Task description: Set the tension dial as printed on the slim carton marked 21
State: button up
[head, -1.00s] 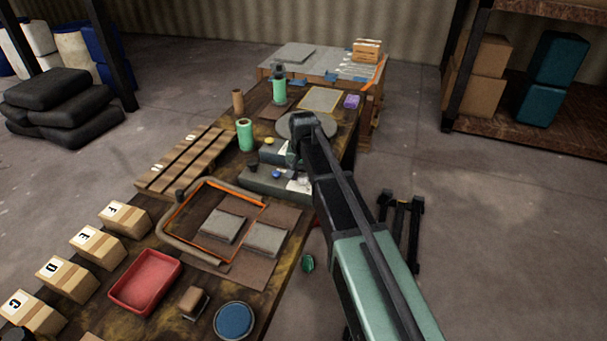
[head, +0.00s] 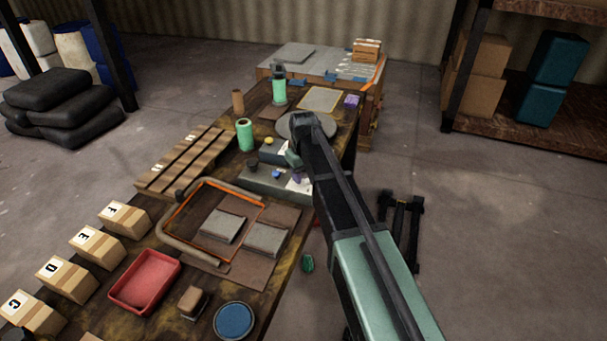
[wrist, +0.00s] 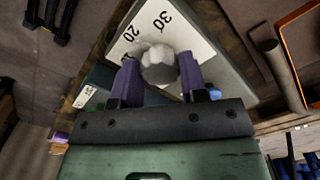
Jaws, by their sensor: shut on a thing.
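The tension dial (wrist: 158,56) is a pale grey lobed knob on a white scale plate (wrist: 196,38) in the wrist view. The printed 20 and 30 are readable; another mark by the left finger is partly hidden. I cannot make out a pointer on the knob. My gripper (wrist: 158,72) has its purple fingers shut on the dial, one on each side. In the head view my gripper (head: 297,178) is over the grey control box (head: 262,183), and my arm hides part of it. I cannot make out a carton marked 21.
A blue knob (head: 276,174) and a yellow knob (head: 268,140) sit beside my gripper. A green cylinder (head: 245,134) stands behind to the left. Lettered cartons (head: 96,245) line the bench's left edge. A red tray (head: 145,281) and a blue round dish (head: 234,320) are nearer.

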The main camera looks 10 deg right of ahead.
aim_at(304, 176)
jog(key=shift+n, duration=0.4)
jog(key=o, duration=0.9)
notch_tip(304, 176, up, 11)
jog(key=p, duration=1.1)
jog(key=shift+f, duration=0.15)
